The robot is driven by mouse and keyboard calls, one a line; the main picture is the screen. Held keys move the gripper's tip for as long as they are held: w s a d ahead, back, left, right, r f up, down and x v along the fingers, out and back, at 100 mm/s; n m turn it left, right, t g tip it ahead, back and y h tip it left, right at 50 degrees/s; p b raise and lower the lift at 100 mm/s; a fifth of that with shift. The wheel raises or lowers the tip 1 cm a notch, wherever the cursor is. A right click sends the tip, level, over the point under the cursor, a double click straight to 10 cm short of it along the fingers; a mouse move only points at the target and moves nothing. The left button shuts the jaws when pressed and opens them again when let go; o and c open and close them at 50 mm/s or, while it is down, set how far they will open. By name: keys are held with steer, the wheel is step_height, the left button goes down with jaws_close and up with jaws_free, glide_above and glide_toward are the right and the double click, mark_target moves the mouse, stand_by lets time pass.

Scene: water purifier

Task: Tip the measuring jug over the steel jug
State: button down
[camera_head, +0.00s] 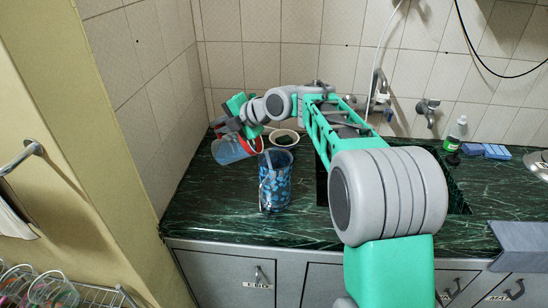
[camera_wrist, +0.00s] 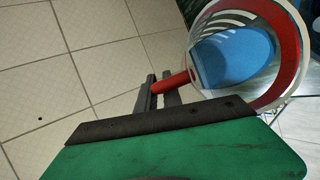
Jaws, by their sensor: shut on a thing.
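The measuring jug (camera_head: 229,151) is clear with red trim and has blue contents. It is in the air at the left of the head view and looks tilted, with red trim at its right side. The wrist view shows its clear wall and red rim (camera_wrist: 289,60) with the blue inside. My gripper (camera_wrist: 160,92) is shut on its red handle (camera_wrist: 174,83). The steel jug (camera_head: 275,181) is probably the tall, blue-patterned vessel standing upright on the counter. It is to the right of the measuring jug and nearer the counter's front, apart from it.
A pale bowl (camera_head: 284,137) stands just behind the patterned vessel. The dark green marble counter (camera_head: 200,208) is bare at the front left. A tiled wall closes the left side.

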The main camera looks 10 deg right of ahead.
steer(key=shift+s+d+r+m+t+y+p, duration=0.15)
steer(key=shift+d+r+t+y+p, duration=0.1)
steer(key=shift+d+r+y+p, duration=0.25)
steer(key=shift+s+d+r+m+t+y+p, duration=0.15)
steer(key=shift+d+r+t+y+p, duration=0.15)
steer(key=shift+r+y+p, duration=0.25)
stand_by(0.6)
